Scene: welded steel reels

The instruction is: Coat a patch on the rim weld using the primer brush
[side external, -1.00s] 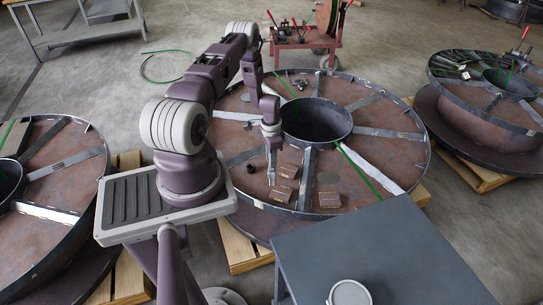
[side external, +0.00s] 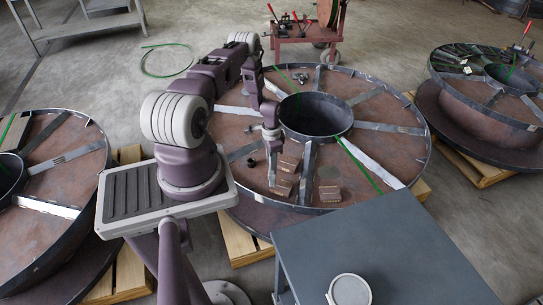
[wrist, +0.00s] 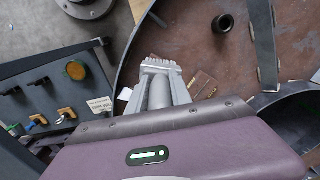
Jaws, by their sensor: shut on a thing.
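The large reel (side external: 385,152) lies flat at the centre, brown-faced with grey spokes and a raised outer rim (side external: 426,150). My gripper (side external: 271,183) points down over its near-left part, close to small brown blocks. In the wrist view my gripper (wrist: 160,68) is shut, with a grey rounded piece (wrist: 160,93) between its fingers. This seems to be the primer brush; its bristles cannot be made out. The reel's rim (wrist: 128,62) curves just left of the fingers. I cannot tell which spot is the rim weld patch, nor whether anything touches it.
Brown blocks (side external: 329,195) and a dark cup-like piece (wrist: 223,23) lie on the reel face. The reel's hub (side external: 315,115) stands up behind my gripper. A grey table (side external: 385,250) is at the front right. A control panel (wrist: 55,95) shows at left in the wrist view.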

